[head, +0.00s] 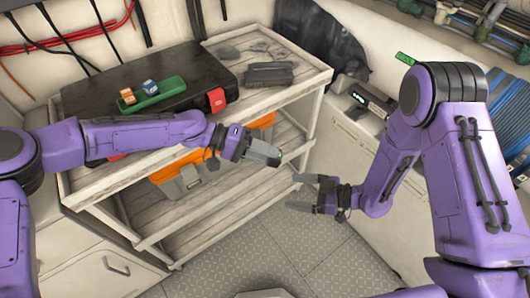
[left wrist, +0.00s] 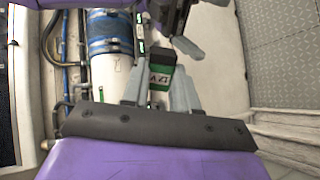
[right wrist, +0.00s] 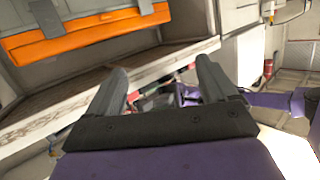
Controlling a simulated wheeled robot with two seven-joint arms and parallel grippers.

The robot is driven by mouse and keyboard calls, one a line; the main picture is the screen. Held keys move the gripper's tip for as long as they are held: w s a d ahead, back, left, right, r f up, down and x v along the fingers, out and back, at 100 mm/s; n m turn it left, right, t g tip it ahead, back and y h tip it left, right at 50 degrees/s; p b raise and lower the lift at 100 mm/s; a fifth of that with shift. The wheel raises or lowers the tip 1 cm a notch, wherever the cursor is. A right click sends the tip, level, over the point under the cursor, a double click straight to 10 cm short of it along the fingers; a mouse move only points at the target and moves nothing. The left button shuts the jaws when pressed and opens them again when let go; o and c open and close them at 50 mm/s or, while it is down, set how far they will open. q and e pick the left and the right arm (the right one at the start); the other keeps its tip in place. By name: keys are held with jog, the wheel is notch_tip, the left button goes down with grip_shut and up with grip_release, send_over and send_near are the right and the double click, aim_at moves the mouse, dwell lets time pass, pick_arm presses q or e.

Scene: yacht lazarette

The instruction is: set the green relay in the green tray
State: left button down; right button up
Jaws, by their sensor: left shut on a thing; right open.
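The green tray (head: 168,94) is a long, shallow tray lying on a black case on the shelf top in the head view. An orange-yellow block (head: 127,96) and a blue block (head: 150,87) sit at its left part; its right part is bare. My left gripper (head: 274,155) is out past the front edge of the shelf. It is shut on the green relay (left wrist: 159,82), a dark block with a green lettered face, mostly hidden in the head view. My right gripper (head: 297,192) is open and empty, lower and to the right of the left one.
The black case (head: 190,72) has a red latch. Dark parts (head: 268,74) lie on the shelf top right of it. An orange-and-grey toolbox (head: 186,178) is on the shelf below. A pale box with a device (head: 370,98) stands right. The floor (head: 285,250) in front is clear.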

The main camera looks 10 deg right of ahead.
jog(key=s+d+f+m+t+h, duration=0.25)
jog(key=s+f+m+h, duration=0.2)
jog(key=f+m, duration=0.3)
jog(key=s+d+f+m+g+h, duration=0.2)
jog(key=s+d+f+m+h, duration=0.1)
jog(key=s+d+m+h, duration=0.3)
jog(key=s+d+f+m+g+h, duration=0.3)
jog(key=s+d+m+h, duration=0.3)
jog(key=s, duration=0.3)
jog(key=shift+d+f+h, duration=0.3)
jog(key=shift+d+h, duration=0.15)
jog(key=shift+d, duration=0.45)
